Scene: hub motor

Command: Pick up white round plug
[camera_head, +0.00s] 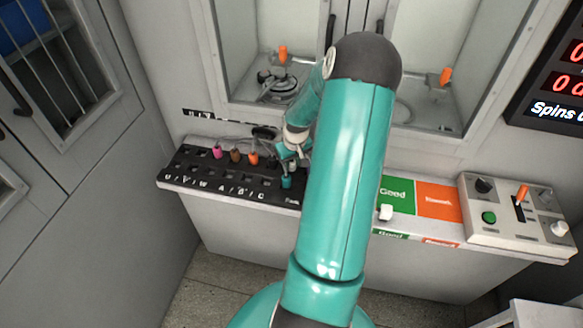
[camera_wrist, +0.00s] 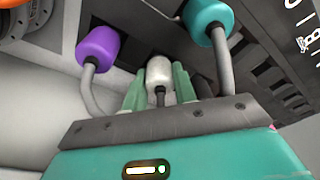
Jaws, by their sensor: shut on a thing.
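The white round plug (camera_wrist: 159,70) sits between the two green fingers of my gripper (camera_wrist: 158,84) in the wrist view, with a dark cable end towards the camera. The fingers are shut on it. In the head view my gripper (camera_head: 291,152) is low over the right part of the black socket panel (camera_head: 225,186), partly hidden behind my arm. The white plug is not clearly visible there. I cannot tell whether it touches the panel.
A purple plug (camera_wrist: 98,45) and a teal plug (camera_wrist: 208,18) flank my gripper, their grey cables close to it. Pink (camera_head: 217,152), brown (camera_head: 235,155) and orange (camera_head: 253,158) plugs stand on the panel's left. A switch box (camera_head: 505,222) is at right.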

